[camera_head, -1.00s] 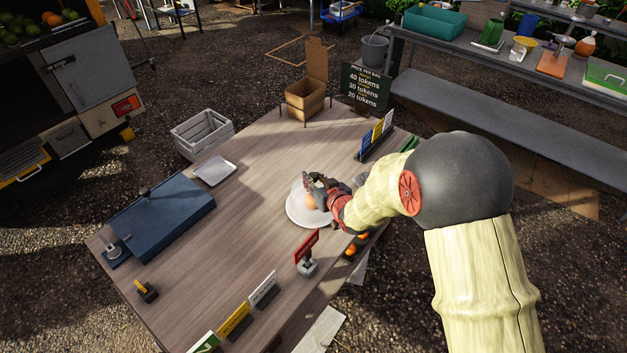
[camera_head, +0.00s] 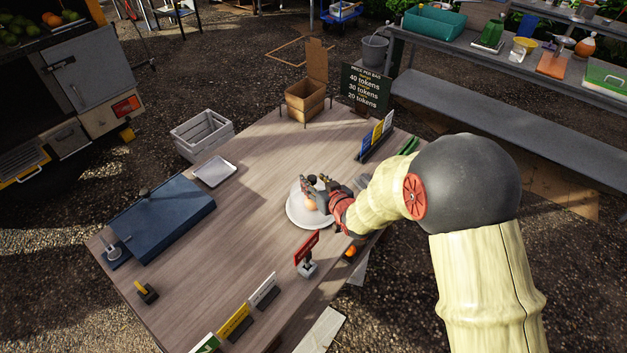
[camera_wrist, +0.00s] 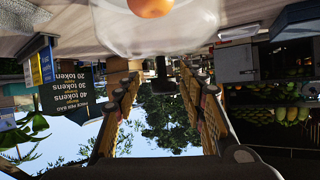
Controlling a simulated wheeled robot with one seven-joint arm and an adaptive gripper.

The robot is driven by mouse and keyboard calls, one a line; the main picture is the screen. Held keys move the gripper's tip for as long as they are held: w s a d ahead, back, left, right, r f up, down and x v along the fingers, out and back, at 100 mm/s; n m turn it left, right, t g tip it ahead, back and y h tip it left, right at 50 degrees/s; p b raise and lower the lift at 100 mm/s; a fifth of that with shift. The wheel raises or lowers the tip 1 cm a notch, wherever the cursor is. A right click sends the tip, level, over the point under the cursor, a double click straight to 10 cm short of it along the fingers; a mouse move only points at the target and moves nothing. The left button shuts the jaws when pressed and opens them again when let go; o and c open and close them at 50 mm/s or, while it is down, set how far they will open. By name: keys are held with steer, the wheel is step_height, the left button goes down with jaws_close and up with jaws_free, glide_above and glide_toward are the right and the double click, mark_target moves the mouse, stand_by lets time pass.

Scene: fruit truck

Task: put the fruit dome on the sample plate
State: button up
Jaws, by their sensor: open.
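The clear fruit dome (camera_head: 297,200) stands over the white sample plate (camera_head: 294,220) on the table, with an orange fruit (camera_head: 312,204) showing under it. Its dark knob (camera_head: 311,179) shows between my fingers. My gripper (camera_head: 315,183) is open at the top of the dome, its fingers on either side of the knob. In the wrist view, which is upside down, the dome (camera_wrist: 150,38) and orange fruit (camera_wrist: 150,8) lie beyond my open fingertips (camera_wrist: 157,82). Whether the fingers touch the knob, I cannot tell.
A red sign (camera_head: 307,245) stands close in front of the plate. A small tray (camera_head: 214,171), a blue case (camera_head: 160,217) and a cardboard box (camera_head: 306,99) are also on the table.

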steer(key=p+v, duration=0.2)
steer(key=v, duration=0.9)
steer(key=s+d+r+m+g+h, duration=0.2)
steer(key=s+d+r+h, duration=0.35)
steer(key=d+r, duration=0.6)
steer(key=s+d+r+m+g, duration=0.1)
steer(key=s+r, duration=0.3)
steer(key=s, duration=0.7)
steer(key=s+d+r+m+g, duration=0.1)
steer(key=s+d+r+g, duration=0.1)
steer(key=s, duration=0.9)
steer(key=shift+s+r+g, duration=0.2)
steer(key=shift+r+g, duration=0.5)
steer(key=shift+r, duration=0.3)
steer(key=shift+d, duration=0.1)
